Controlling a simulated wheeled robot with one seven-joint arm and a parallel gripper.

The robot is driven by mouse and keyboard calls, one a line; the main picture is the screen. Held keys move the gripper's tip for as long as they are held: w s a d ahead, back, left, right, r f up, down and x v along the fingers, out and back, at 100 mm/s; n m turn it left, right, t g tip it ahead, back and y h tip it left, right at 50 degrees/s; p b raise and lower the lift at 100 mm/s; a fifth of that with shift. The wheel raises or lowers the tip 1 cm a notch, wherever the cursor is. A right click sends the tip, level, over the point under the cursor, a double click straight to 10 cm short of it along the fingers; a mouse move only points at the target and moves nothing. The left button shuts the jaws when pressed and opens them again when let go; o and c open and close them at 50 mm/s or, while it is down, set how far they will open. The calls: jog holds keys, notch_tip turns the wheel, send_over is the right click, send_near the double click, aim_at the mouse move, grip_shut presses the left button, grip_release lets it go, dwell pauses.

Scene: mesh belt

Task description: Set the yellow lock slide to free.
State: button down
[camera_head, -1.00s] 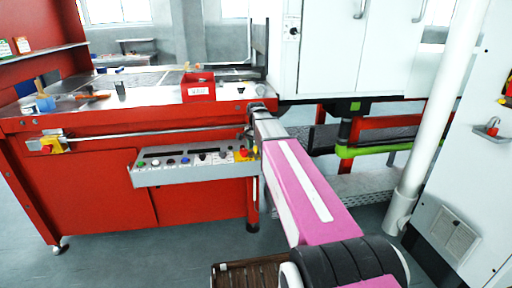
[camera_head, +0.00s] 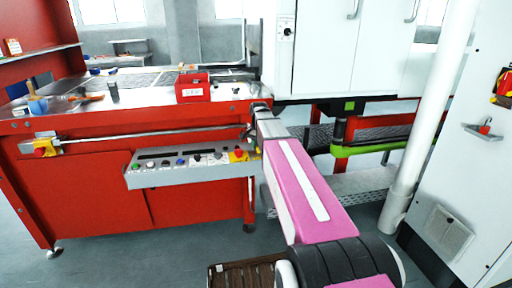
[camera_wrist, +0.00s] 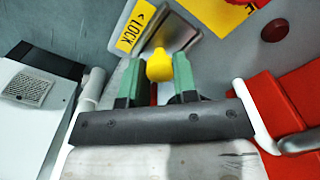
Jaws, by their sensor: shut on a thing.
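The yellow lock slide (camera_wrist: 160,66) shows as a rounded yellow knob between the two green fingers of my gripper (camera_wrist: 158,82) in the wrist view. The fingers are shut on it, one on each side. A yellow label (camera_wrist: 137,27) reading "LOCK" with an arrow sits on the metal plate just beyond the knob, up and left of it. In the head view my pink arm reaches to the right end of the red machine (camera_head: 200,206); the slide cannot be made out there.
A grey control panel (camera_head: 190,178) with several buttons and a red-on-yellow stop button juts from the machine's front, left of my arm. A white cabinet (camera_head: 325,60) stands behind. A white post (camera_head: 425,120) stands to the right. A red box (camera_head: 193,90) rests on the machine top.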

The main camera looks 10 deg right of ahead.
jog(key=c, duration=0.9)
grip_release()
jog(key=shift+d, duration=0.3)
notch_tip(320, 180, up, 11)
jog(key=shift+f, duration=0.1)
